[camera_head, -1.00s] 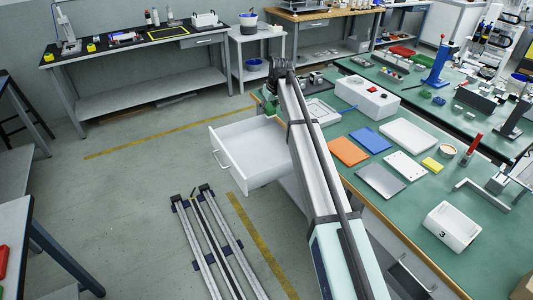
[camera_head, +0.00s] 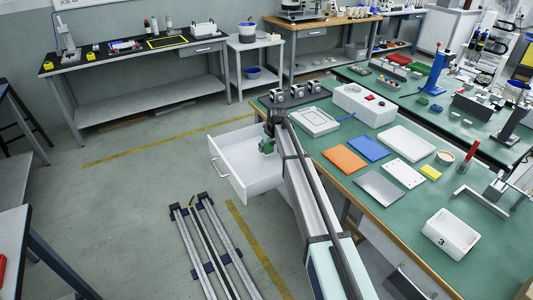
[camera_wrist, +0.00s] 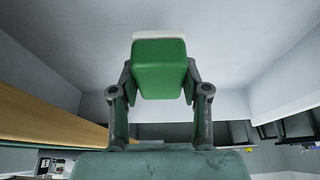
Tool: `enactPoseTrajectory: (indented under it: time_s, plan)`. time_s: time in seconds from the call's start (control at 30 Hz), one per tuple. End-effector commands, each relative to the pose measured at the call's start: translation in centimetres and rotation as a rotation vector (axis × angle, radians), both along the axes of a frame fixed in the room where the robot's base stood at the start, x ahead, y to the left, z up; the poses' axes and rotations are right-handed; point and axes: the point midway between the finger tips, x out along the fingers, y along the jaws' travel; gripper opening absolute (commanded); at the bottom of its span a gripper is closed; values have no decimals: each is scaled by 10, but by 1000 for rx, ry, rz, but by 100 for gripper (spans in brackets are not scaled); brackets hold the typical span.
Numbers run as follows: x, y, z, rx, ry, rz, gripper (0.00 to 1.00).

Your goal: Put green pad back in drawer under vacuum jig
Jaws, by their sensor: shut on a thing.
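The white drawer (camera_head: 226,153) stands pulled out from under the green-topped bench and looks empty inside. The green pad (camera_wrist: 159,70) is a block with a white layer at its far end. My gripper (camera_wrist: 159,80) is shut on it, one finger on each side. In the head view, my gripper (camera_head: 267,146) is over the right part of the drawer, near the bench edge. The wrist view shows the drawer's pale inside (camera_wrist: 235,55) around the pad; I cannot tell whether they touch. The vacuum jig, seemingly the white framed plate (camera_head: 314,122), lies on the bench above the drawer.
A white control box (camera_head: 365,105) with a red button stands behind the plate. Orange (camera_head: 345,159) and blue (camera_head: 369,148) sheets lie nearby on the bench. My arm crosses the bench's front edge. The drawer's left part is clear.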

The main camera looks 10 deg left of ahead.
Motion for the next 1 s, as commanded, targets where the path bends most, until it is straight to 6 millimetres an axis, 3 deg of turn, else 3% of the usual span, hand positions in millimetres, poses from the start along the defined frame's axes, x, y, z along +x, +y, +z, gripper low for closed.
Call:
enactPoseTrajectory:
  time_s: [0.27, 0.67, 0.7, 0.77, 1.0]
  plan:
    - [0, 0, -35, 0, 1, 0, 18]
    - [0, 0, -40, -1, 1, 0, 18]
    - [0, 0, -41, -1, 1, 0, 49]
    - [0, 0, -40, -1, 1, 0, 71]
    - [0, 0, -40, -1, 1, 0, 71]
